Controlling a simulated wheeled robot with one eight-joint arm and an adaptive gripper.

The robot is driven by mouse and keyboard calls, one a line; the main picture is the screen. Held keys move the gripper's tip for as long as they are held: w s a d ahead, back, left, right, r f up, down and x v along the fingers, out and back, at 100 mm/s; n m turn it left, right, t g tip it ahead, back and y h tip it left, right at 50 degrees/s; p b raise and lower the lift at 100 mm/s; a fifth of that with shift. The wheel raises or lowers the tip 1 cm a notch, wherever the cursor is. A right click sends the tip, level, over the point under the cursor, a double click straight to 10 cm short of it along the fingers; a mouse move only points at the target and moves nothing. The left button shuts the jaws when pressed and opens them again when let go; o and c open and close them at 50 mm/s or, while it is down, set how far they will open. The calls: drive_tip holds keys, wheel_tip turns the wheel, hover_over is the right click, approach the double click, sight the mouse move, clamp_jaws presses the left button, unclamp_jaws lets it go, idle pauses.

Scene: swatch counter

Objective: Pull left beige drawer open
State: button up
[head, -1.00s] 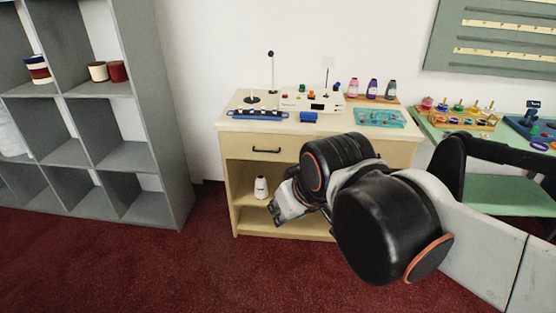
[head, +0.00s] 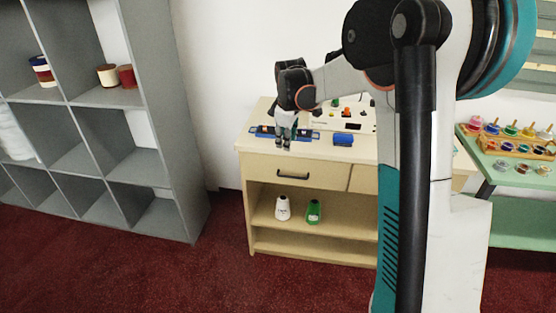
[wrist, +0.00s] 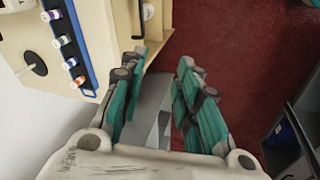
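The left beige drawer (head: 325,174) is closed in the top of the beige counter cabinet, with a dark bar handle (head: 293,175) on its front. My gripper (head: 283,146) points downward above the drawer handle, near the counter's front edge, and is apart from the handle. In the wrist view my gripper (wrist: 162,58) has its two teal-padded fingers spread, with nothing held between them.
A grey shelf unit (head: 168,150) stands at left. Red floor in front is clear.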

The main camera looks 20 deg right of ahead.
drive_tip(key=w+d+f+n+g+p, duration=0.1)
drive_tip(key=w+d+f, duration=0.3)
drive_tip(key=f, duration=0.2)
drive_tip(key=w+d+f+n, duration=0.2)
drive_tip(key=w+d+f, duration=0.1)
drive_tip(key=f, duration=0.2)
drive_tip(key=b, duration=0.4)
approach(295, 177)
drive_tip(key=x, duration=0.7)
drive_tip(key=shift+w+d+f, duration=0.1)
drive_tip(key=shift+w+f, duration=0.2)
drive_tip(key=shift+f, duration=0.05)
clamp_jaws()
